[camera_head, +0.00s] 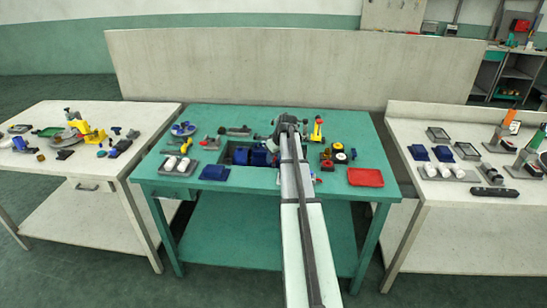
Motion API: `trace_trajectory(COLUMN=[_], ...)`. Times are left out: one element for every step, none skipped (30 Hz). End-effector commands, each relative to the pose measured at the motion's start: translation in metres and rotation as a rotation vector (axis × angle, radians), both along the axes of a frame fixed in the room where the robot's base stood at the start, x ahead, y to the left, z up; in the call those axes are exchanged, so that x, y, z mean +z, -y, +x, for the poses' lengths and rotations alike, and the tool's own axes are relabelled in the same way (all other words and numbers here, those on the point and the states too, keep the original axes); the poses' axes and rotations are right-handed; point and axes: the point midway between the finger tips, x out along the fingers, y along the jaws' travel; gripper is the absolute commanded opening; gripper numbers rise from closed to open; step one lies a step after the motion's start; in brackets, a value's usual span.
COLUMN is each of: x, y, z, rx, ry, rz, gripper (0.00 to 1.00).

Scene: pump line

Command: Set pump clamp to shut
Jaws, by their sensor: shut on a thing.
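My arm reaches from the bottom of the view over the green table. My gripper (284,130) is at its far end, near the middle of the table. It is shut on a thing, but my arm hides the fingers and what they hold. A blue pump-like unit (259,156) sits in a dark recess just left of my arm. A yellow upright piece with red (317,129) stands just right of my gripper. I cannot tell which part is the pump clamp or how it is set.
The green table (335,199) also bears a red tray (365,177), a blue tray (215,173), white cylinders (177,164) and small dark parts (335,153). Cluttered white tables stand left (95,187) and right (440,215). A grey partition (230,65) stands behind. The green table's front edge is clear.

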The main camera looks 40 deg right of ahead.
Motion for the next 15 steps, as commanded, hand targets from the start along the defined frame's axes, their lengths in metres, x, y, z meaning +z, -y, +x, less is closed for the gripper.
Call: trace_trajectory(x=[0.000,0.000,0.000,0.000,0.000,0.000,0.000,0.000,0.000,0.000,0.000,0.000,0.000,0.000,0.000], y=[0.000,0.000,0.000,0.000,0.000,0.001,0.002,0.003,0.006,0.009,0.012,0.017,0.020,0.023,0.025], z=[0.000,0.000,0.000,0.000,0.000,0.000,0.001,0.003,0.006,0.009,0.012,0.017,0.021,0.023,0.026], rx=[0.000,0.000,0.000,0.000,0.000,0.000,0.000,0.000,0.000,0.000,0.000,0.000,0.000,0.000,0.000], ry=[0.000,0.000,0.000,0.000,0.000,0.000,0.000,0.000,0.000,0.000,0.000,0.000,0.000,0.000,0.000], rz=[-0.001,-0.001,-0.001,-0.001,-0.001,-0.001,-0.001,-0.001,-0.001,-0.001,-0.001,-0.001,0.000,0.000,0.000], gripper=[0.00,0.00,0.00,0.00,0.00,0.00,0.00,0.00,0.00,0.00,0.00,0.00,0.00,0.00,0.00])
